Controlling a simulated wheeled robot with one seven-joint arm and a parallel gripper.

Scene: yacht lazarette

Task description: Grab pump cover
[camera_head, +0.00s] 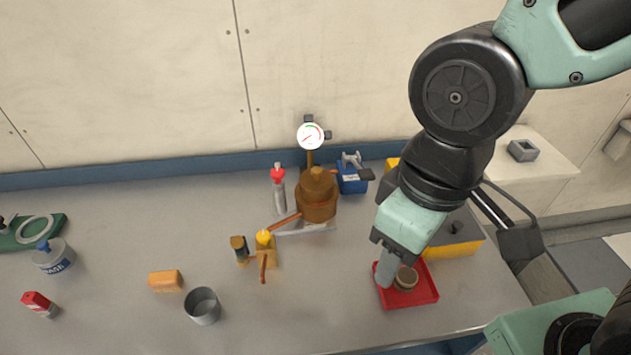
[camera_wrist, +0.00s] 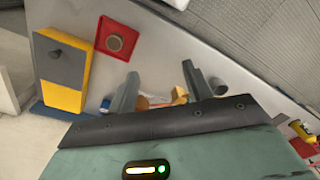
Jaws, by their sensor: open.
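A round brown-bronze disc, which looks like the pump cover (camera_head: 406,278), lies in a shallow red tray (camera_head: 425,297) at the right of the bench. The disc also shows in the wrist view (camera_wrist: 115,43), inside the red tray (camera_wrist: 103,58). My gripper (camera_head: 386,274) points down and overlaps the left part of the tray and disc in the head view. In the wrist view its two fingers (camera_wrist: 160,72) are spread and empty. The disc there lies beyond the fingertips, up and to the left, not between them. The bronze pump (camera_head: 317,197) with a gauge stands left of my arm.
A yellow and grey box (camera_head: 455,238) stands right behind the tray. A blue box (camera_head: 352,178), a red-capped bottle (camera_head: 278,190), a metal cup (camera_head: 202,307) and an orange block (camera_head: 166,281) stand on the bench. The bench front between cup and tray is clear.

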